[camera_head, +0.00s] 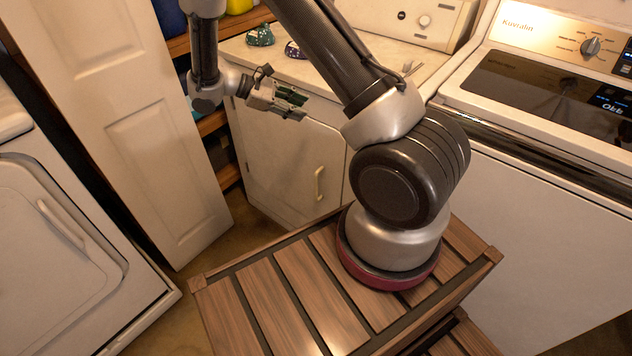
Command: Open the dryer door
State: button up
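A white front-loading machine (20,290) that looks like the dryer stands at the left edge, partly out of view. Its squarish door (30,250) appears shut, with a pale handle (62,224) near the door's upper right. My gripper (294,102) hangs in front of the white cabinet at the upper middle, well to the right of the dryer door and apart from it. It points to the right and looks open, with a green inner pad showing and nothing held.
A white folding door panel (150,130) stands between the dryer and my gripper. The white cabinet (290,165) has a pale handle (319,184) and small patterned items (260,36) on top. A white washer-like machine (540,200) fills the right. Some floor (215,250) is clear.

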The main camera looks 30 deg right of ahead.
jog(key=s+a+f+n+t+h, duration=0.1)
jog(key=s+f+n+t+h, duration=0.25)
jog(key=f, duration=1.25)
jog(key=w+a+f+n+t+h, duration=0.1)
jog(key=f+n+t+h, duration=0.45)
jog(key=f, duration=0.95)
jog(key=d+y, duration=0.1)
jog(key=d, duration=0.1)
jog(key=d+n+g, duration=0.1)
jog(key=d, duration=0.1)
jog(key=d+y, duration=0.1)
jog(key=d, duration=0.2)
jog(key=shift+w+d+f+n+g+y, duration=0.1)
jog(key=shift+w+f+n+g+y, duration=0.1)
jog(key=shift+n+g+y, duration=0.15)
grip_shut()
